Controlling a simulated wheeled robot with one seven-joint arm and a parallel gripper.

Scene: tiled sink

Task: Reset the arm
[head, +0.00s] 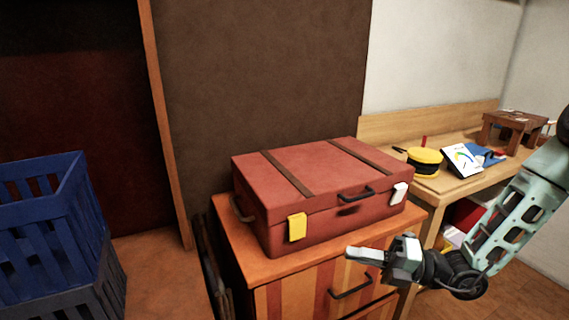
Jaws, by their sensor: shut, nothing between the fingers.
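My gripper (366,257) is shut and empty. It is at the end of my arm, which comes in from the right edge of the head view. In the picture it lies below the right part of the red suitcase (330,175), in front of the wooden drawer cabinet (235,238). I cannot tell how far it is from the cabinet. The suitcase is closed and lies flat on the cabinet. It has two brown straps, a dark handle, a yellow latch and a white latch.
Blue crates (45,215) stand at the left. A wooden desk (432,178) at the right carries a yellow and black round item (424,162), a white card (462,160) and a small brown stool (513,130). Some floor (160,270) is clear between crates and cabinet.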

